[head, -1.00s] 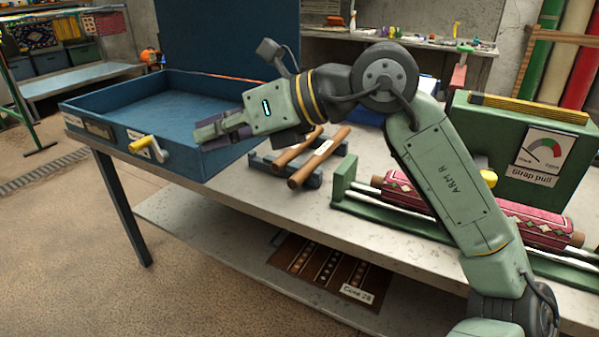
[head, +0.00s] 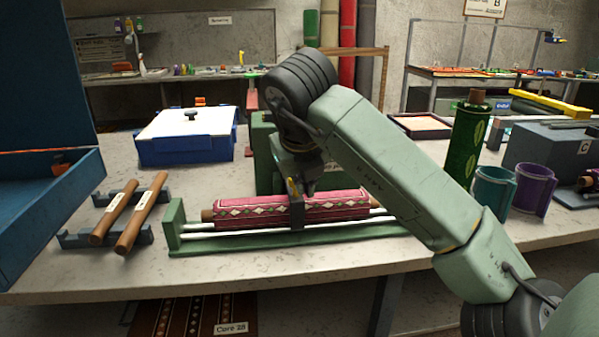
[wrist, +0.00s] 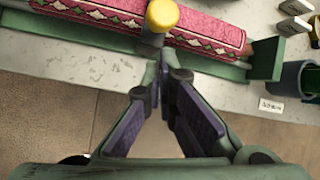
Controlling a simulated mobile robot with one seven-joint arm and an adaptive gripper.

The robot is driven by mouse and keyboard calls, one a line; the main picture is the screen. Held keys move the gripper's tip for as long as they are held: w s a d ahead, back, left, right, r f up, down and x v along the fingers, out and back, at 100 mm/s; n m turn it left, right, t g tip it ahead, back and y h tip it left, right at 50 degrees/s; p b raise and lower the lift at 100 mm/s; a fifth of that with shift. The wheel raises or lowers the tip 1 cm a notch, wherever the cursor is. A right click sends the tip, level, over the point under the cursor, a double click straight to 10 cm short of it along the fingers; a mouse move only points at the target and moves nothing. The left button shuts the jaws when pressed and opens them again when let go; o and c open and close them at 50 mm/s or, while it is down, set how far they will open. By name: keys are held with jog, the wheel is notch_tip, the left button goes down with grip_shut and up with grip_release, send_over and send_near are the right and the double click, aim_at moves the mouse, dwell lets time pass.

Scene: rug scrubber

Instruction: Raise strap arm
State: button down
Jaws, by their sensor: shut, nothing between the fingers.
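A red patterned rug roll (head: 250,209) lies on white rails in a green cradle (head: 215,243). The wrist view shows a round yellow knob (wrist: 162,14) in front of the roll (wrist: 110,12). My gripper (wrist: 167,72) is shut and empty, its tips just below the knob in that picture; I cannot tell whether they touch. In the head view my gripper (head: 310,180) is dark, over the roll and partly hidden by my wrist.
A green gauge box (head: 262,140) stands behind the roll, mostly hidden by my arm. Wooden rollers (head: 140,215) and a blue box (head: 187,140) are at the left. A green roll (head: 467,140), a teal cup (head: 490,190) and a purple cup (head: 533,188) stand right. The front worktop (head: 230,280) is clear.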

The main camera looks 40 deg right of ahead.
aim_at(303, 202)
jog(key=shift+p+x, duration=0.5)
jog(key=shift+x, duration=2.05)
jog(key=shift+w, duration=0.15)
